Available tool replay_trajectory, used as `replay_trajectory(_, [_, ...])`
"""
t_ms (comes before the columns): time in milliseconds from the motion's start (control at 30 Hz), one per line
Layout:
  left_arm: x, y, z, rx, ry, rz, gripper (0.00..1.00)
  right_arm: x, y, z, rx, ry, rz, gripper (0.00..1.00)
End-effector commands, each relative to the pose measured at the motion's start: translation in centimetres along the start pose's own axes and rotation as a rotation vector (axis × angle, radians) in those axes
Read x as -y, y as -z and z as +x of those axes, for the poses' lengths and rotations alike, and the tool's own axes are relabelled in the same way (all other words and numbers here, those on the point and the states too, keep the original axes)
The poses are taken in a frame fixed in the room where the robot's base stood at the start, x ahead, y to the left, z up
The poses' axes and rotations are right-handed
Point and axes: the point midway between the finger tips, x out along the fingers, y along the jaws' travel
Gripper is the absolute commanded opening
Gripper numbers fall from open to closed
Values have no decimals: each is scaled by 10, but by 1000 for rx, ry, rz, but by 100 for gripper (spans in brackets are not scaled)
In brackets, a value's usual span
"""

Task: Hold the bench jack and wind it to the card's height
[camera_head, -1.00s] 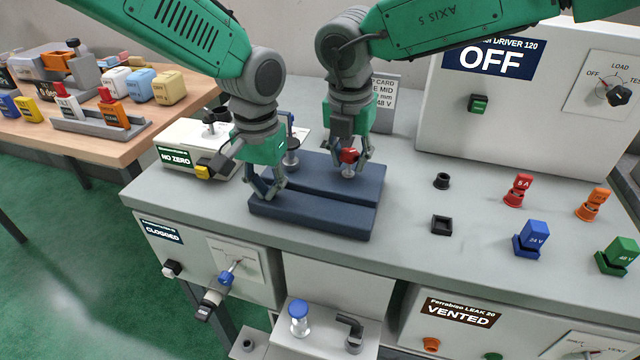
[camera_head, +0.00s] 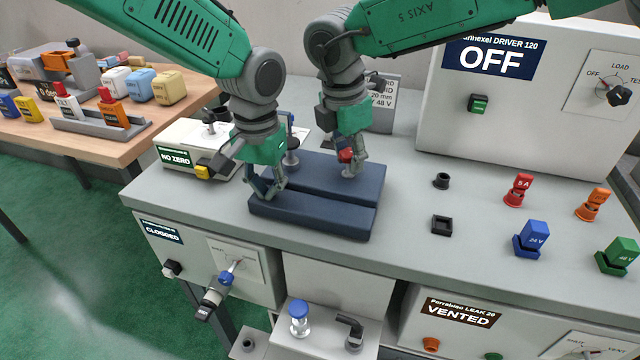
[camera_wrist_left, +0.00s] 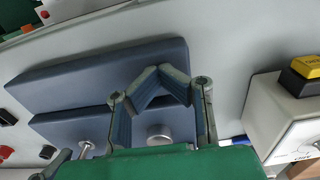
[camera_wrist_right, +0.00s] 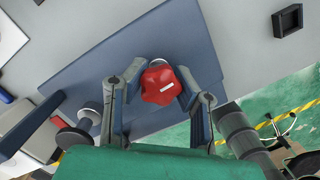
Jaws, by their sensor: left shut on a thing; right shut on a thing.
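Two dark blue slabs (camera_head: 318,220) lie on the bench and look like the bench jack's body. My left gripper (camera_head: 268,190) is shut at their left end; what lies between its fingertips is hard to see. In the left wrist view its fingers (camera_wrist_left: 160,80) close over a blue slab, with a silver round part (camera_wrist_left: 158,134) below them. My right gripper (camera_head: 350,170) is shut on a red lobed knob (camera_head: 345,155) over the slabs' right part. The knob shows clearly in the right wrist view (camera_wrist_right: 160,85). The card (camera_head: 383,100) stands behind, partly hidden by my right arm.
The driver cabinet (camera_head: 500,110) reading OFF stands at the back right. Black sockets (camera_head: 441,224) and coloured plugs (camera_head: 533,238) are right of the slabs. The NO ZERO box (camera_head: 190,150) is close on the left. The bench between slabs and plugs is mostly clear.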

Motion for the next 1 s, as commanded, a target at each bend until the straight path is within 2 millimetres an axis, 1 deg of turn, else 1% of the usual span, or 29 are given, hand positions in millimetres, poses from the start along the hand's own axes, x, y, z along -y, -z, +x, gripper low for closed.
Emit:
replay_trajectory(33, [0,-2,3,6,1,0,0,0,-1,-1,2,-2,0,0])
replay_trajectory(167, [0,-2,3,5,1,0,0,-1,-1,-1,2,1,21,0])
replay_trajectory(267, [0,-2,3,5,1,0,0,-1,-1,-1,2,17,140,0])
replay_trajectory(400, [0,-2,3,5,1,0,0,-1,-1,-1,1,48,345,0])
replay_trajectory(500, [0,-2,3,5,1,0,0,-1,-1,-1,2,60,419,0])
replay_trajectory(767, [1,-2,3,5,1,0,0,0,-1,-1,1,62,432,0])
replay_trajectory(833, [0,-2,3,5,1,0,0,0,-1,-1,1,66,460,0])
replay_trajectory(1000, [1,-2,3,5,1,0,0,-1,-1,-2,1,102,701,0])
